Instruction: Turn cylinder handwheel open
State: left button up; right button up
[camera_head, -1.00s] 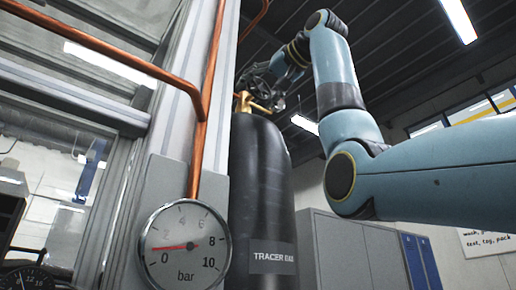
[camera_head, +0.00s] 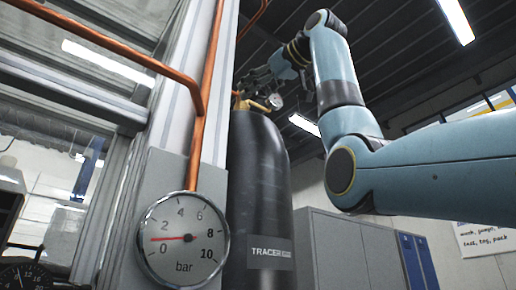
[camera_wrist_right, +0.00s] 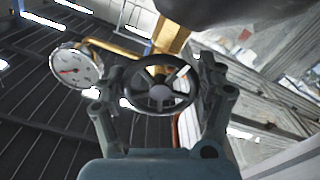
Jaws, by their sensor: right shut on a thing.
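The handwheel (camera_wrist_right: 162,90) is a dark spoked ring with a pale hub in the right wrist view. It sits on the brass valve (camera_head: 243,104) at the top of the tall black gas cylinder (camera_head: 262,190). My right gripper (camera_wrist_right: 160,76) has one finger on each side of the handwheel and is shut on its rim. In the head view my right gripper (camera_head: 258,80) is small and dark above the cylinder, and the wheel is hard to make out there. My left gripper is not in view.
A small dial (camera_wrist_right: 74,70) sits beside the valve. A large bar gauge (camera_head: 183,240) on a grey plate reads about 1. Copper pipes (camera_head: 206,100) run along the frame post left of the cylinder. Grey lockers (camera_head: 350,250) stand behind on the right.

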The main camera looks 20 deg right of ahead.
jog(key=shift+f, duration=0.15)
dwell(0.4)
jog(key=o, duration=0.9)
jog(key=shift+o, duration=1.3)
jog(key=shift+s, duration=0.1)
jog(key=shift+d, duration=0.1)
jog(key=v, duration=1.2)
